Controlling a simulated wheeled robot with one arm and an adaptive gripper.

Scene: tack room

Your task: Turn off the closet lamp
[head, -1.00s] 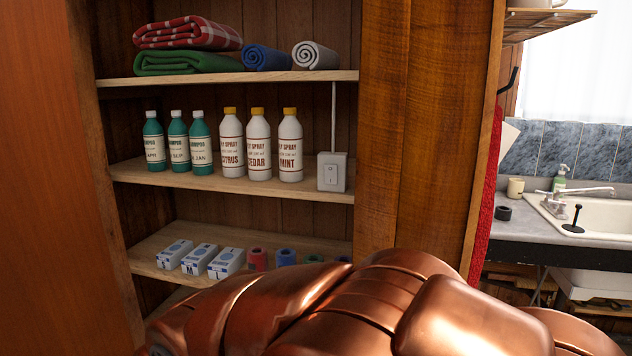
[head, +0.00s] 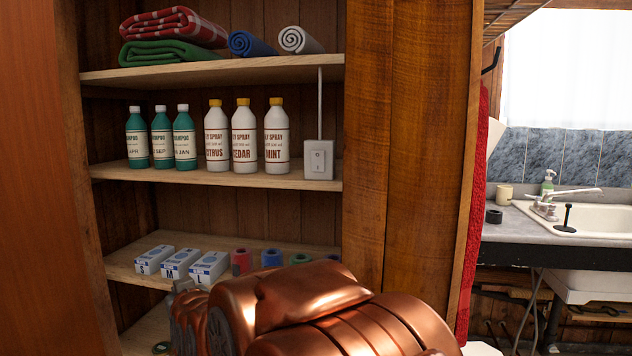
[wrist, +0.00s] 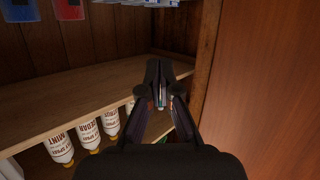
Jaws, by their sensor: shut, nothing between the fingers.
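A grey switch box (head: 319,160) with a light rocker stands at the right end of the middle closet shelf (head: 215,178). A thin pale cord runs up from it to the shelf above. Which way the rocker is pressed is too small to tell. No lamp itself shows. In the wrist view, which looks upside down, my gripper (wrist: 160,85) is shut and empty. It points into the closet near its side wall, apart from the spray bottles (wrist: 88,134). In the head view my copper arm covers the lower shelves, and the fingertips cannot be made out.
White spray bottles (head: 276,137) stand just left of the switch box, with green shampoo bottles (head: 185,138) further left. Folded towels (head: 175,28) lie above; small boxes (head: 209,266) and coloured rolls (head: 271,257) sit below. A wooden panel (head: 410,150) closes the right side.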

